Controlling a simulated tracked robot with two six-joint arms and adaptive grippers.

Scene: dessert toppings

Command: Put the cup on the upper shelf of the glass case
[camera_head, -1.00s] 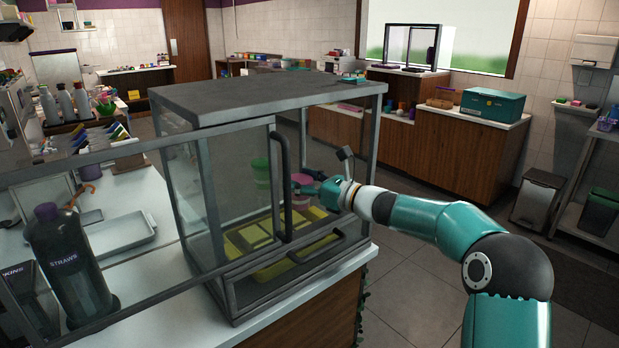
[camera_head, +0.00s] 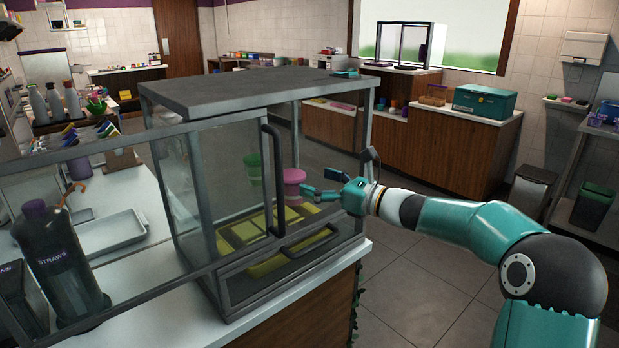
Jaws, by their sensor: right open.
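The glass case (camera_head: 255,95) stands on the counter, with a dark frame and top. A pink cup (camera_head: 294,176) stands upright inside it, toward the right. A green cup (camera_head: 252,162) is farther left, partly seen through the glass and frame. Which shelf level bears the cups is hard to tell through the glass. My left gripper is not in view.
Yellow trays (camera_head: 262,232) lie low in the case. A sliding door with a dark handle (camera_head: 279,185) covers the case's left front. A straws bottle (camera_head: 60,262) and a metal tray (camera_head: 110,232) stand left on the counter.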

